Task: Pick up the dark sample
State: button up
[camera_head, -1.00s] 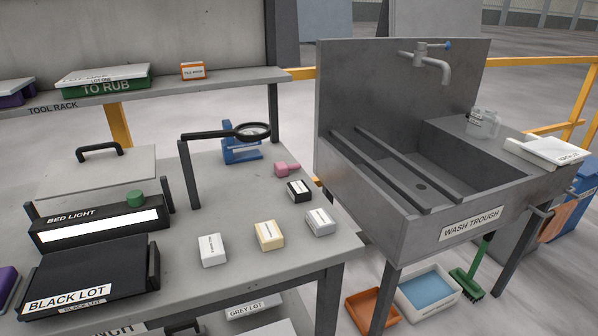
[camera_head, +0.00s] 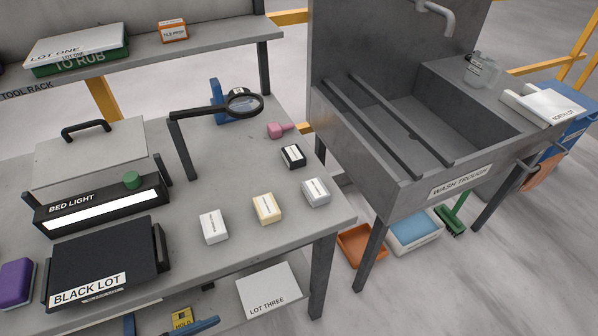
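The dark sample is most likely the small black block (camera_head: 292,157) with a white label on top. The label on the black block is too small to read. My gripper is not in view.
A magnifier (camera_head: 243,104) on a dark stand rises behind the blocks, with a pink item (camera_head: 280,130) beside it. The bed light (camera_head: 103,213) and BLACK LOT tray (camera_head: 98,258) fill the bench's left. The wash trough (camera_head: 410,130) stands right, across a narrow gap.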

aim_at(293, 155)
jog(key=i+j+z, duration=0.25)
jog(key=i, duration=0.25)
jog(key=i+j+z, duration=0.25)
jog(key=i+j, duration=0.35)
jog(key=i, duration=0.2)
jog(key=z, duration=0.05)
